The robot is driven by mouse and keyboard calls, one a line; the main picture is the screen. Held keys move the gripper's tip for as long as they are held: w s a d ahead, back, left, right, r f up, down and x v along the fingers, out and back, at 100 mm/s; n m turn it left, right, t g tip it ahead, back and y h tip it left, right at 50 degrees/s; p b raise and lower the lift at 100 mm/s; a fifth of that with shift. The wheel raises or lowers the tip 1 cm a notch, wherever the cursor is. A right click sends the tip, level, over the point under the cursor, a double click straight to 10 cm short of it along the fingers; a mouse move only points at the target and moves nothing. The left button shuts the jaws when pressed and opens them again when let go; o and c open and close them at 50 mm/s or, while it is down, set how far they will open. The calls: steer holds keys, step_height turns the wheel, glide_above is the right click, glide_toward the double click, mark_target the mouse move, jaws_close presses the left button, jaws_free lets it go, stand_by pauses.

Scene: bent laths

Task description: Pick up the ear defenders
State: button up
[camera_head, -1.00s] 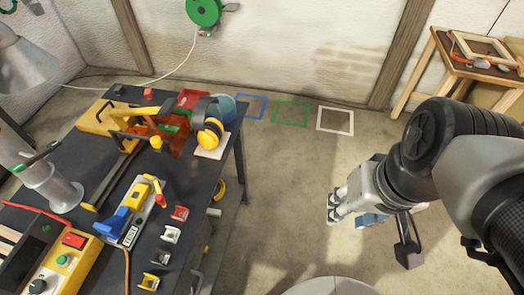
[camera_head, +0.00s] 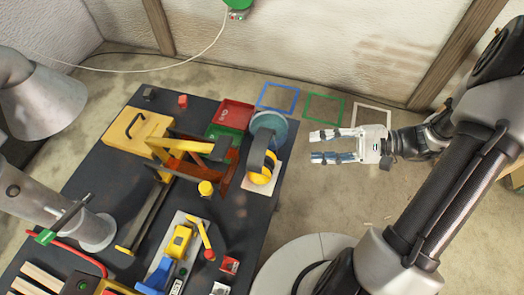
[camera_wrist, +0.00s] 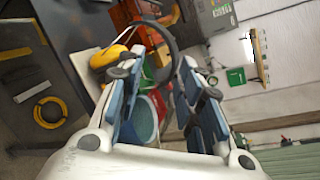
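The ear defenders (camera_head: 262,178) have yellow cups and a dark headband. They are on a white square at the right edge of the dark workbench, in front of a blue-grey round thing (camera_head: 280,127). My gripper (camera_head: 313,147) is open and empty, to the right of the ear defenders, with its fingers pointing left towards them. In the wrist view a yellow cup of the ear defenders (camera_wrist: 106,56) shows at the upper left, beside one fingertip. The dark headband curves past the open fingers (camera_wrist: 160,66). The fingers hide part of it, and I cannot tell whether they touch it.
A red bin (camera_head: 236,112) and a green bin (camera_head: 222,136) stand left of the round thing. A yellow case (camera_head: 130,130) and an orange frame lie further left. The floor right of the bench is mostly clear.

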steer(key=w+d+f+m+t+y, duration=0.1)
steer(key=w+d+f+m+t, duration=0.1)
steer(key=d+f+m+t, duration=0.15)
steer(key=b, duration=0.1)
glide_toward(269, 130)
steer(key=shift+n+t, duration=0.25)
steer(key=shift+t, duration=0.2)
steer(key=a, duration=0.1)
steer(key=w+a+f, duration=0.1)
steer(key=a, duration=0.1)
steer(key=w+a, duration=0.1)
steer(key=shift+a+f, duration=0.2)
steer(key=shift+f, duration=0.2)
steer(key=shift+s+r+b+x, duration=0.15)
steer(key=shift+b+x, duration=0.25)
steer(key=shift+x, duration=0.9)
steer(key=shift+s+r+b+x, duration=0.1)
steer(key=shift+b+x, duration=0.25)
steer(key=shift+x, duration=1)
steer(key=shift+a, duration=0.1)
steer(key=shift+c, duration=0.3)
jaws_close()
